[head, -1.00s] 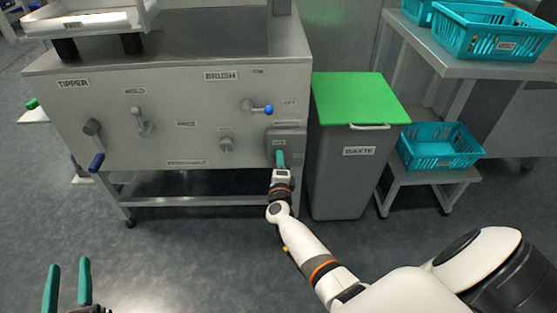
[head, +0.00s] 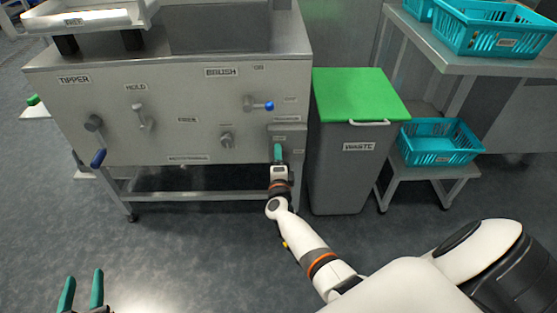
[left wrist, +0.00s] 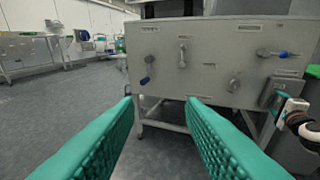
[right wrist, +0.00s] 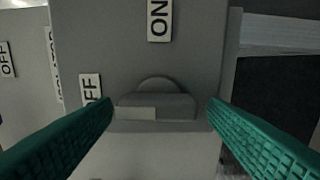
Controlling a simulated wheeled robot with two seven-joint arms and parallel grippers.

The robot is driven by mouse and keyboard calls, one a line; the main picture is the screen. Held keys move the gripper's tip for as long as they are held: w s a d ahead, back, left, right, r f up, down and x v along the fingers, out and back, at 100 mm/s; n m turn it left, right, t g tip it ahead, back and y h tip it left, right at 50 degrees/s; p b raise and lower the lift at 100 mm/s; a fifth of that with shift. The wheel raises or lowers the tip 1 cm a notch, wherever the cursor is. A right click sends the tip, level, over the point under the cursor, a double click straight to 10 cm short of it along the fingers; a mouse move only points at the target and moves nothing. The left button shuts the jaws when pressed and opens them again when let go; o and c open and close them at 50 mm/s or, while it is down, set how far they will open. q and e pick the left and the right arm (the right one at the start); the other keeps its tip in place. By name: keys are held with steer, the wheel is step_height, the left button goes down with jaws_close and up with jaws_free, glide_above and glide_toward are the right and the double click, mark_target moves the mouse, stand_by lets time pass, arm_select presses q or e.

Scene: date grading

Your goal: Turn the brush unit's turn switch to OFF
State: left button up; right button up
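The brush unit's turn switch is a grey knob (right wrist: 157,103) with a horizontal bar, seen in the right wrist view. An ON label (right wrist: 159,18) is above it and an OFF label (right wrist: 91,90) is at its left. I cannot tell which label it points to. My right gripper (right wrist: 160,112) is open, a finger on each side of the knob, with gaps showing. In the head view my right gripper (head: 278,153) is at the switch box (head: 290,132) and hides the knob. My left gripper (head: 82,290) is open and empty, low at the left; its fingers also show in the left wrist view (left wrist: 160,100).
The machine front (head: 190,142) carries a blue-tipped lever (head: 258,105) below the BRUSH label (head: 221,72), plus other handles. A grey waste bin (head: 340,175) with a green lid stands right of the switch box. A teal crate (head: 438,143) sits on a low stand. The floor in front is clear.

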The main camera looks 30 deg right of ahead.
steer(key=shift+s, duration=0.1)
arm_select(q)
steer(key=s+a+f+g+y+p, duration=0.2)
steer(key=s+a+f+g+p, duration=0.1)
steer(key=s+f+g, duration=0.5)
steer(key=shift+a+f, duration=0.3)
steer(key=shift+f, duration=0.2)
arm_select(e)
steer(key=v, duration=1.2)
